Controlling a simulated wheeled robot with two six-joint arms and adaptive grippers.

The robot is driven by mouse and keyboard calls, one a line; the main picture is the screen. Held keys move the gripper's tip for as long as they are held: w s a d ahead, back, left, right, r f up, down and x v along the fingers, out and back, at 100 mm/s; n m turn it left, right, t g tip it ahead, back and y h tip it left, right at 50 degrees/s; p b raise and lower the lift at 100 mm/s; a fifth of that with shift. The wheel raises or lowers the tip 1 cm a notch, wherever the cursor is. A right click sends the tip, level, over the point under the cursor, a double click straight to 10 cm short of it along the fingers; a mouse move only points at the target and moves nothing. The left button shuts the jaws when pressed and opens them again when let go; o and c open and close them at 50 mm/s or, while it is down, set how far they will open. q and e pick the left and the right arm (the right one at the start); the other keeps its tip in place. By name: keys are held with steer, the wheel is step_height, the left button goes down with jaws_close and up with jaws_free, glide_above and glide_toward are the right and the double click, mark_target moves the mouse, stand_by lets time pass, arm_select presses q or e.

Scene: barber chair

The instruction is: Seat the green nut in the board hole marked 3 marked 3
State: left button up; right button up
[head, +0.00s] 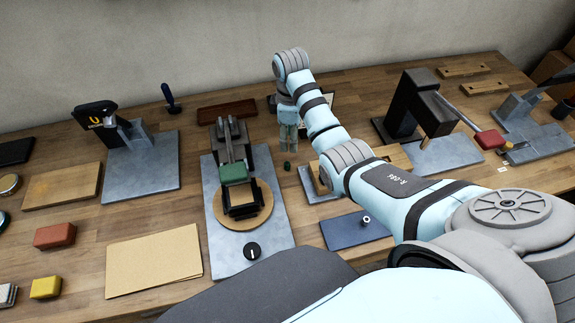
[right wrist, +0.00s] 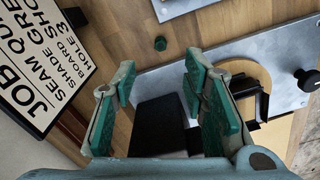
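The small dark green nut (head: 288,166) rests on the wooden table, right of the miniature barber chair. It also shows in the right wrist view (right wrist: 160,43), just beyond the fingertips and between their lines. My right gripper (head: 288,147) points down slightly behind the nut. Its green-padded fingers (right wrist: 160,72) are spread, with nothing held between them. My right arm partly covers a grey plate and wooden piece (head: 392,154); I cannot make out a hole marked 3. My left gripper is outside both views.
The barber chair (head: 234,172) stands on a round wooden disc on a grey plate (head: 230,265). A printed sign (right wrist: 40,60) reading "board hole 3" stands near the gripper. A blue plate (head: 345,236) bears a small metal ring (head: 366,220).

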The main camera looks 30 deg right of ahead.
mark_target(287, 164)
steer(key=f, duration=0.4)
steer(key=f+b, duration=0.1)
steer(key=f, duration=0.3)
steer(key=f+b, duration=0.1)
steer(key=f, duration=0.3)
steer(key=shift+w+a, duration=0.15)
steer(key=shift+a, duration=0.25)
steer(key=shift+r, duration=0.1)
steer(key=shift+c, duration=0.5)
jaws_close()
